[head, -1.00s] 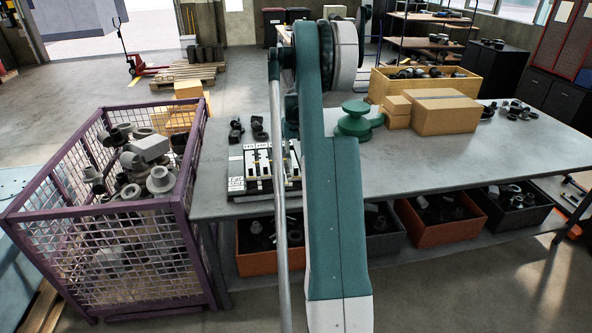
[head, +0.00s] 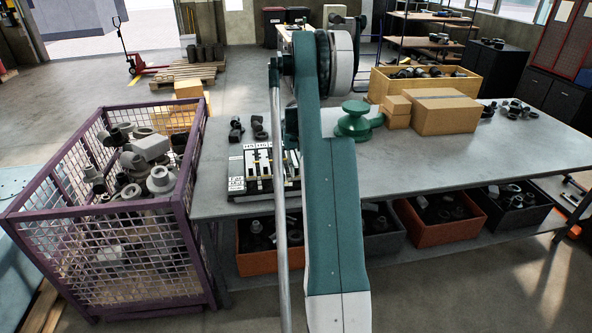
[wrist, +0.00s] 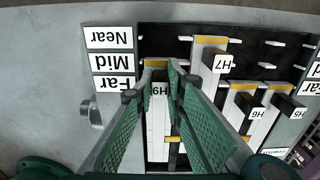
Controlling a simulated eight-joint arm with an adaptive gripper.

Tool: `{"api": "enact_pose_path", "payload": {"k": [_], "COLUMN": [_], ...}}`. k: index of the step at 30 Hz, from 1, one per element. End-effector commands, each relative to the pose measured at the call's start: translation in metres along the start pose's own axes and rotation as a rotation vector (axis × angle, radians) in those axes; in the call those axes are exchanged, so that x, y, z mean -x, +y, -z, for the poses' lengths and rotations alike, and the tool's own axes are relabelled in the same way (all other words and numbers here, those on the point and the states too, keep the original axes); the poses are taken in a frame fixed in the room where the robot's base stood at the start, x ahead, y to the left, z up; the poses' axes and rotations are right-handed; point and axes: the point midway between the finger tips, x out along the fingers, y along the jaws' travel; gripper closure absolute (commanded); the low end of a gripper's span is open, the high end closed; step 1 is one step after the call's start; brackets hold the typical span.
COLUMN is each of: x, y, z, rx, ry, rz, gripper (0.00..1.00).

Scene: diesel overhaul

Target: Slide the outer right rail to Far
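The rail fixture (head: 262,172) stands at the left end of the grey workbench in the head view, partly hidden behind my arm. The wrist view shows it upside down. There its outermost rail on the picture's left, the outer right rail (wrist: 158,135), is a white bar with a yellow end and a dark labelled block. My gripper (wrist: 155,78) is open, with its green textured fingers on either side of this rail and block. I cannot tell whether either finger touches them. The Near, Mid and Far labels (wrist: 110,62) stand beside this rail.
Other white rails, one marked H7 (wrist: 207,75), sit at differing positions right of my gripper. A green spool-shaped part (head: 356,122) and cardboard boxes (head: 445,110) stand on the bench. A purple mesh crate (head: 110,210) of parts stands left of the bench. The bench's right front is clear.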

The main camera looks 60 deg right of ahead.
Motion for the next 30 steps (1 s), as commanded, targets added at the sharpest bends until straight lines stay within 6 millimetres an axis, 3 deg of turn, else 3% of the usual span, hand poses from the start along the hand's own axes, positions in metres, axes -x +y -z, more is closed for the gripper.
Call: {"api": "enact_pose_path", "payload": {"k": [8,18,27,28,30], "x": [0.0,-0.001,0.001,0.001,0.001], "y": [0.0,0.0,0.0,0.0,0.0], "z": [0.003,0.037,0.041,0.041,0.041], "rx": [0.0,0.0,0.0,0.0,0.0], "ry": [0.0,0.0,0.004,0.004,0.004], "rz": [0.0,0.0,0.0,0.0,0.0], "gripper": [1.0,1.0,1.0,0.85,0.76]}}
